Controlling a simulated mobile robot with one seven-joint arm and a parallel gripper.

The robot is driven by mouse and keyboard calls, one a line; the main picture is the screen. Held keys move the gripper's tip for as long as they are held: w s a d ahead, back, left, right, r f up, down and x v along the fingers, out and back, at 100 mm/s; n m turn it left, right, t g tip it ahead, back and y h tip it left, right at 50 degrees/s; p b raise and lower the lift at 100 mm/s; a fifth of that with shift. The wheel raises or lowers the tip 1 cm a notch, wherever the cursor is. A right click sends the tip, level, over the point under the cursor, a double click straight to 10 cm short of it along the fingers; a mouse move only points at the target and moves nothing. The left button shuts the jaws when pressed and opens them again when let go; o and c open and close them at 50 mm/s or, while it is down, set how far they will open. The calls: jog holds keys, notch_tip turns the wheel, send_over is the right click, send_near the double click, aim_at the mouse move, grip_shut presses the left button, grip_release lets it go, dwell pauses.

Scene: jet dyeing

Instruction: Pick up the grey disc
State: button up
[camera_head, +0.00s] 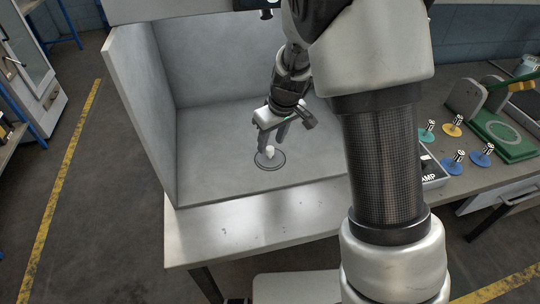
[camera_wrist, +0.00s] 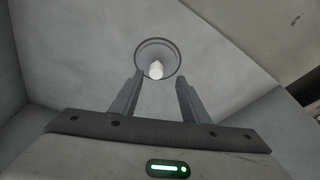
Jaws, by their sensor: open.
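The grey disc (camera_head: 278,164) lies flat on the floor of a grey open-fronted booth, with a dark rim and a pale upright knob (camera_head: 270,152) at its middle. In the wrist view the disc (camera_wrist: 170,49) is a grey ring just beyond my fingertips, with the white knob (camera_wrist: 156,70) at its lower edge, close to the left fingertip. My gripper (camera_head: 273,143) is open and points down over the disc. In the wrist view the two fingers of my gripper (camera_wrist: 160,82) are apart with nothing between them. I cannot tell whether a finger touches the knob.
On the bench at right are several coloured discs with knobs, such as a yellow one (camera_head: 452,130), and a green plate fixture (camera_head: 505,138). The bench front (camera_head: 240,222) is clear.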

aim_at(270, 148)
jog(key=x, duration=0.5)
jog(key=shift+w+d+f, duration=0.15)
jog(key=shift+w+f, duration=0.15)
jog(key=shift+w, duration=0.1)
grip_shut()
